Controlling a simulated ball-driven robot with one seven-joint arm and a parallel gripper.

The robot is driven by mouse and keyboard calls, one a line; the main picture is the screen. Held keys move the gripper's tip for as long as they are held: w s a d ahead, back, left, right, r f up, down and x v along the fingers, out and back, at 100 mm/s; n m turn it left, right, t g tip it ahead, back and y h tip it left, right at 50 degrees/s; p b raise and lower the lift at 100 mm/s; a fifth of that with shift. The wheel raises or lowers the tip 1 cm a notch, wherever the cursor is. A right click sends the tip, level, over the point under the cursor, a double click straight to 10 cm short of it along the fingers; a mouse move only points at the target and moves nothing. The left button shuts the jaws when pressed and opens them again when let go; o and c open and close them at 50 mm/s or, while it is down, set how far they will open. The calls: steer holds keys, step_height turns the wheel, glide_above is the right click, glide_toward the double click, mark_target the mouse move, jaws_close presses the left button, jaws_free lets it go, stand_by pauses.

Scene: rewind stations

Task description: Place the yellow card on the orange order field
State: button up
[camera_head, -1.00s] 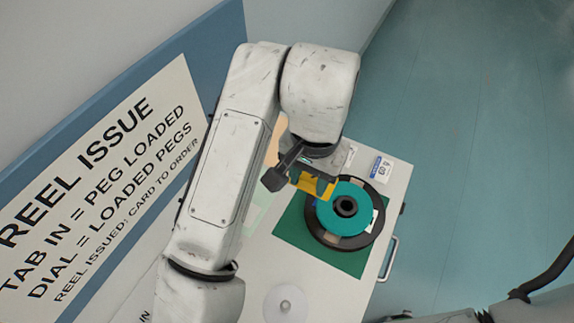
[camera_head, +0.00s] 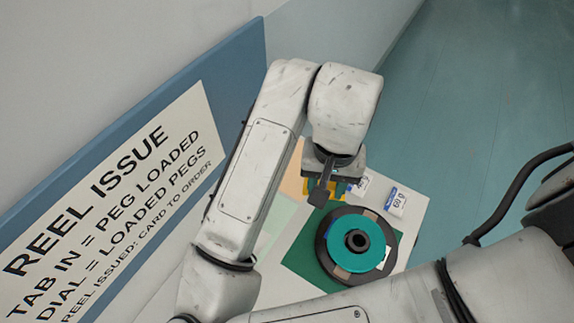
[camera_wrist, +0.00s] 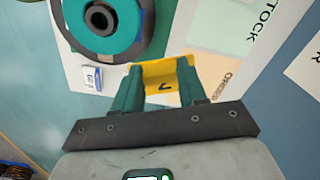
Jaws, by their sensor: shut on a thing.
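My gripper (camera_wrist: 158,85) is shut on the yellow card (camera_wrist: 166,70), with its two green fingers at the card's sides in the wrist view. A dark mark shows on the card. In the head view my gripper (camera_head: 325,190) and arm hide much of the card (camera_head: 311,186).
A teal and black reel (camera_head: 356,243) sits on a dark green field (camera_head: 300,262), close to the gripper. A pale green field (camera_wrist: 225,27) adjoins the orange one. A small white label block (camera_head: 397,202) is near the table edge. A wall sign (camera_head: 120,200) stands at left.

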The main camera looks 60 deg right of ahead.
steer(key=w+d+f, duration=0.1)
steer(key=w+f, duration=0.1)
steer(key=w, duration=0.1)
steer(key=w+d+f+p, duration=0.1)
steer(key=w+d+f, duration=0.1)
steer(key=w+f, duration=0.1)
steer(key=w+d+f+p, duration=0.1)
steer(key=w+f, duration=0.2)
steer(key=w, duration=0.1)
steer(key=shift+w+d, duration=0.2)
steer(key=shift+d, duration=0.1)
steer(key=shift+w+d+f, duration=0.1)
steer(key=shift+w+f, duration=0.2)
steer(key=shift+f, duration=1.8)
steer(key=o, duration=1)
steer(key=shift+f, duration=0.1)
step_height(320, 180, up, 12)
steer(key=shift+r, duration=0.15)
